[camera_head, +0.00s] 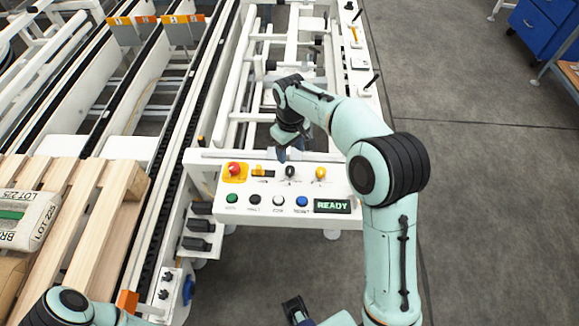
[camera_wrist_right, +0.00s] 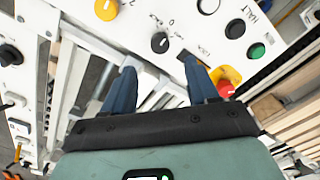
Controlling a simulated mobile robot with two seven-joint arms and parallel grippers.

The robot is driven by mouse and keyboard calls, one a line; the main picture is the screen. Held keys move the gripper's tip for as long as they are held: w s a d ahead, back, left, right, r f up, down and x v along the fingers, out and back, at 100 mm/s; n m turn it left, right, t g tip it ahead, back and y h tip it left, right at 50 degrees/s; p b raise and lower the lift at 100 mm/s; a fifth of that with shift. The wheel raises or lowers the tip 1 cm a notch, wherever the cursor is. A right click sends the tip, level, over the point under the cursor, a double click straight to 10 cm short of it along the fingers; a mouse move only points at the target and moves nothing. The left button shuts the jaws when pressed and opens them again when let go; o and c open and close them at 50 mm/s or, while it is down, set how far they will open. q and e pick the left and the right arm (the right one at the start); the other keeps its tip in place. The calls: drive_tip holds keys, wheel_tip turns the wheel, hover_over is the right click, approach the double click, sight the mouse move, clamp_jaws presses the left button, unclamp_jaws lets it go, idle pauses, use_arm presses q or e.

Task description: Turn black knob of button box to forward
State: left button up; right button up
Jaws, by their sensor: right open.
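The button box (camera_head: 222,205) is a white panel. Its black knob (camera_head: 291,171) sits in the upper row, between two yellow controls. In the right wrist view the black knob (camera_wrist_right: 159,42) lies just beyond the fingertips, between their lines, beside a printed scale. Its white pointer mark is small. My right gripper (camera_head: 284,153) is open and empty, just behind the knob in the head view; its blue fingers (camera_wrist_right: 160,66) show no contact with it. A dark part at the bottom edge may be my left gripper (camera_head: 296,310); its fingers are not clear.
A red emergency stop (camera_head: 234,169) on a yellow plate and a yellow knob (camera_head: 320,174) flank the black knob. Green, black, white and blue buttons and a READY display (camera_head: 332,206) line the front. A wooden pallet (camera_head: 95,215) stands left; open floor lies right.

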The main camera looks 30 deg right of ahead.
sight(290, 169)
wheel_tip(290, 169, down, 9)
drive_tip(key=shift+w+f+b, duration=0.1)
drive_tip(key=shift+b, duration=0.3)
drive_tip(key=c, duration=1)
